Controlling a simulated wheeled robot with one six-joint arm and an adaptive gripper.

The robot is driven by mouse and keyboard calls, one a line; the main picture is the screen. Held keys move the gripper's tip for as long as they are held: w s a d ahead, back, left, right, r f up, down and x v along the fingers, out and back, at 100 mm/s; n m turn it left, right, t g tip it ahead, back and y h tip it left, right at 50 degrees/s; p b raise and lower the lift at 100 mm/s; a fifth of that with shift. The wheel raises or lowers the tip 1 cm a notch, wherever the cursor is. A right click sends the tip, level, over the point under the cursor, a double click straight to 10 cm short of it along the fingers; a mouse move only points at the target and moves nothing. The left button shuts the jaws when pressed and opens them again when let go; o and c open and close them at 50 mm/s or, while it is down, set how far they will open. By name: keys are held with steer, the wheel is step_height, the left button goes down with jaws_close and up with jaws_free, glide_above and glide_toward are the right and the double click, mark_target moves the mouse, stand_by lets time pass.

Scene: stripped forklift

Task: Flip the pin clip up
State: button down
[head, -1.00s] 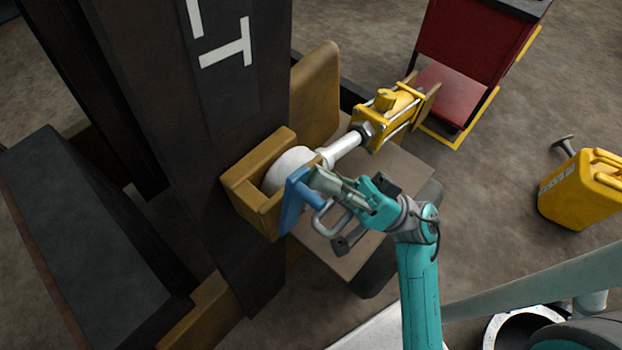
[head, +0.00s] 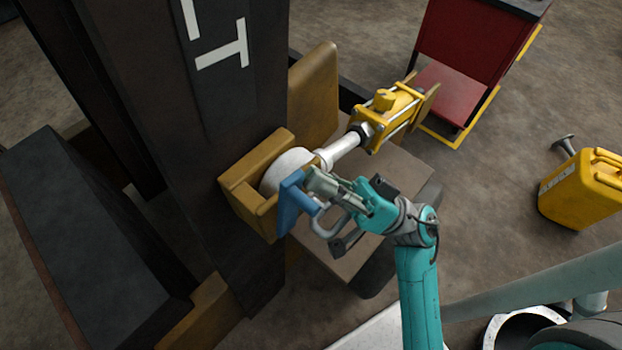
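A flat blue piece (head: 291,204), perhaps the pin clip, stands at the front of the brown bracket (head: 262,222) on the dark mast, beside a white round part (head: 287,171). A grey metal loop (head: 325,223) sits just right of it, below my gripper. My gripper (head: 314,183) is at the upper right edge of the blue piece, its fingers pointing left. The fingers look close to or touching the blue piece. I cannot tell whether they are shut on it. The pin itself is hidden or cannot be made out.
A yellow cylinder unit (head: 385,117) with a pale rod (head: 342,150) lies just behind my gripper. The dark mast (head: 213,115) rises to the left.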

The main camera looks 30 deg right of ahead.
steer(key=shift+s+a, duration=0.25)
steer(key=shift+a, duration=0.35)
stand_by(0.7)
steer(key=shift+f, duration=0.15)
steer(key=shift+s+d+f, duration=0.15)
steer(key=shift+d+f, duration=0.25)
steer(key=shift+f, duration=0.2)
steer(key=shift+w+d, duration=0.15)
steer(key=shift+w, duration=0.05)
steer(key=shift+w+d+f, duration=0.25)
steer(key=shift+w+d, duration=0.05)
steer(key=shift+d, duration=0.3)
steer(key=shift+w+d+f, duration=0.25)
steer(key=shift+d, duration=0.35)
steer(key=shift+w+d+f, duration=0.1)
steer(key=shift+w+d, duration=0.05)
steer(key=shift+d, duration=0.4)
steer(key=shift+w+d+f, duration=0.1)
steer(key=shift+d, duration=0.45)
